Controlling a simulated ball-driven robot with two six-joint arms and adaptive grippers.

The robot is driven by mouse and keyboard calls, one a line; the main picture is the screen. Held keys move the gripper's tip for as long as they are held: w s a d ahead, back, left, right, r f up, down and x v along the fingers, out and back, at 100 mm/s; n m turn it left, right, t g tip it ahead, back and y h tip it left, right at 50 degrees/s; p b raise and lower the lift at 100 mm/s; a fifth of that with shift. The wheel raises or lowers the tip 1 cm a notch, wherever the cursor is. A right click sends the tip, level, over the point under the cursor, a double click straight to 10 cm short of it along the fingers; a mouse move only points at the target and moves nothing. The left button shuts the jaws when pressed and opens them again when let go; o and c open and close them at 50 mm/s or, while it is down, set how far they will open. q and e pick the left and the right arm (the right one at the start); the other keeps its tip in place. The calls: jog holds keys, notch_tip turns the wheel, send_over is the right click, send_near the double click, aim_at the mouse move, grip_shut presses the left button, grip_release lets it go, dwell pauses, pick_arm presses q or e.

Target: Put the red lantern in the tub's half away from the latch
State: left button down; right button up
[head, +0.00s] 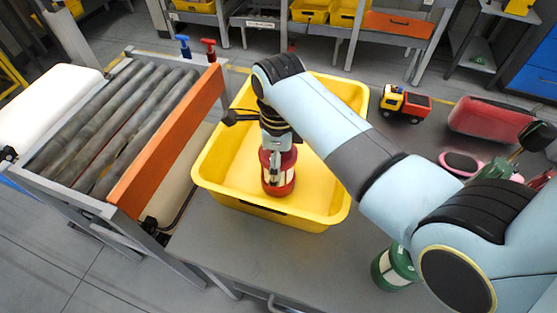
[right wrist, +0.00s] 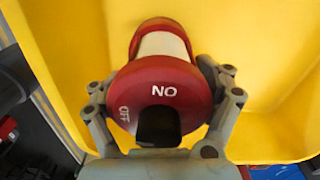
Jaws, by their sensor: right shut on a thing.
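The red lantern (head: 280,185), with a pale middle band, is upright inside the yellow tub (head: 338,205), toward its near side. I cannot tell if its base touches the tub floor. My right gripper (head: 277,148) reaches down from above and is shut on the lantern's top. In the right wrist view the gripper (right wrist: 163,105) has a finger on each side of the lantern's red cap (right wrist: 165,80), marked "NO" and "OFF". My left gripper is not in view.
A roller conveyor (head: 105,115) with an orange side board (head: 170,140) stands left of the tub. On the grey table are a green lantern (head: 395,268), a toy truck (head: 405,103), a red container (head: 490,118) and a pink-rimmed item (head: 460,163). My right arm covers the tub's right side.

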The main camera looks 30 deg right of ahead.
jog(key=shift+f, duration=0.4)
jog(key=shift+f, duration=0.1)
jog(key=o, duration=1.6)
jog(key=shift+c, duration=0.2)
notch_tip(320, 180, up, 12)
jog(key=shift+r+b, duration=0.1)
jog(key=shift+b, duration=0.35)
